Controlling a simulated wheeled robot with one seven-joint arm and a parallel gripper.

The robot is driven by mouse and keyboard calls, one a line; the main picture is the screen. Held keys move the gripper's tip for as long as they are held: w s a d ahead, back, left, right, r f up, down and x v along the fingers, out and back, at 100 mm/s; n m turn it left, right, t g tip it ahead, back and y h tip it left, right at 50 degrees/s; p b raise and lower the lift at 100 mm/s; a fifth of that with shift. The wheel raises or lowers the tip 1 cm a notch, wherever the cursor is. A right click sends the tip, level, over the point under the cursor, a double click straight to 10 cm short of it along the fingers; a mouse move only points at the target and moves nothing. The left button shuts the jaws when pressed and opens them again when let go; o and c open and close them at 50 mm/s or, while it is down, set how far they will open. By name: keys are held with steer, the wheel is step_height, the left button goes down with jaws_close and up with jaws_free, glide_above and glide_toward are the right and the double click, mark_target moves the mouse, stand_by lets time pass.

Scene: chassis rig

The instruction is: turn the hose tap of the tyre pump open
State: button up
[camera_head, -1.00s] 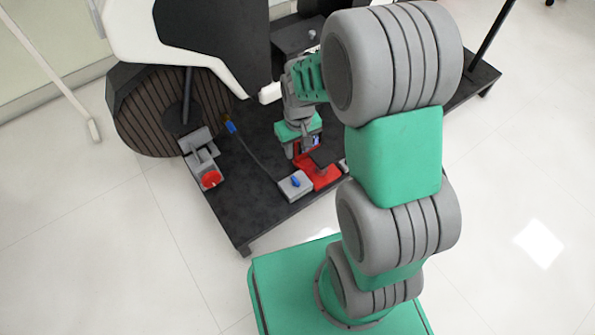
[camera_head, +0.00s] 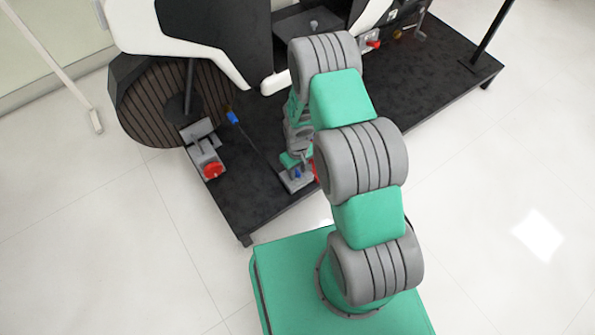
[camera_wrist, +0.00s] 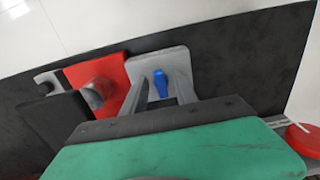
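The blue hose tap (camera_wrist: 160,84) sits on a grey block (camera_wrist: 150,64) beside the red base (camera_wrist: 110,72) of the tyre pump in the wrist view. In the head view the tap (camera_head: 297,174) shows at my gripper, and only a sliver of the red base (camera_head: 317,172) shows behind my arm. My gripper (camera_wrist: 161,78) is open, with one finger on each side of the tap. Gaps show between the tap and both fingers. I cannot tell how far the fingertips are above the block.
A black platform (camera_head: 235,205) carries the pump. A hose with a blue end (camera_head: 232,117) lies left of my gripper. A grey fixture with a red knob (camera_head: 213,170) stands further left. A ribbed dark wheel (camera_head: 150,105) and white bodywork are behind.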

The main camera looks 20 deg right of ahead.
steer(key=shift+c, duration=0.3)
jaws_close()
steer(key=shift+r+m, duration=0.1)
steer(key=shift+m, duration=0.2)
steer(key=m, duration=0.4)
steer(key=shift+a, duration=0.2)
steer(key=m, duration=0.4)
steer(key=shift+a+m, duration=0.1)
steer(key=shift+m, duration=0.3)
steer(key=m, duration=0.4)
steer(key=shift+w+a, duration=0.15)
steer(key=shift+w+m, duration=0.1)
steer(key=shift+m, duration=2.1)
